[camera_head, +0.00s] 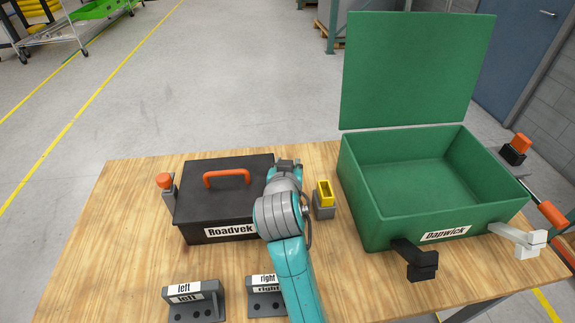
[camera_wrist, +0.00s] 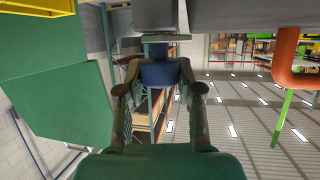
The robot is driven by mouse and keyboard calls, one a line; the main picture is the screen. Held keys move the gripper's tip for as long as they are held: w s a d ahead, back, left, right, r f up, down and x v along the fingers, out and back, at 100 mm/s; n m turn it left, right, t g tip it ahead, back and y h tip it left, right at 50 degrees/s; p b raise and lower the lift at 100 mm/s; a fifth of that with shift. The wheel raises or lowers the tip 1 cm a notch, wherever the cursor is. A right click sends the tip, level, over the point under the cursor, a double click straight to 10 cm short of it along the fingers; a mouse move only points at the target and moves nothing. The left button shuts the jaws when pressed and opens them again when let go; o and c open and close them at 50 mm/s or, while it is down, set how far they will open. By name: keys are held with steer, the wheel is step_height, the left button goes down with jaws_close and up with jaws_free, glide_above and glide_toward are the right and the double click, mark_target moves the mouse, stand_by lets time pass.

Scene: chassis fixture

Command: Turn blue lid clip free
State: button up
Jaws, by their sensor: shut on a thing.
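A blue clip (camera_wrist: 160,75) shows in the wrist view between the two fingers of my gripper (camera_wrist: 160,73), below the grey edge of a box. The fingers are shut on it from both sides. The black box is closed under a lid with an orange handle (camera_head: 226,176). An orange-topped clip (camera_head: 164,181) stands at its left side, and a yellow-topped clip (camera_head: 325,192) at its right.
A green box (camera_head: 375,215) labelled Dapwick stands open at the right, its lid (camera_head: 410,70) raised. Black (camera_head: 420,262) and white (camera_head: 520,240) latches stick out at its front. Brackets labelled left (camera_head: 195,305) and right (camera_head: 262,300) stand at the table's front. The table's left side is clear.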

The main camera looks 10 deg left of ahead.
stand_by(0.4)
steer(key=o, duration=1.2)
steer(key=shift+s, duration=0.1)
steer(key=v, duration=1.2)
steer(key=shift+a, duration=0.1)
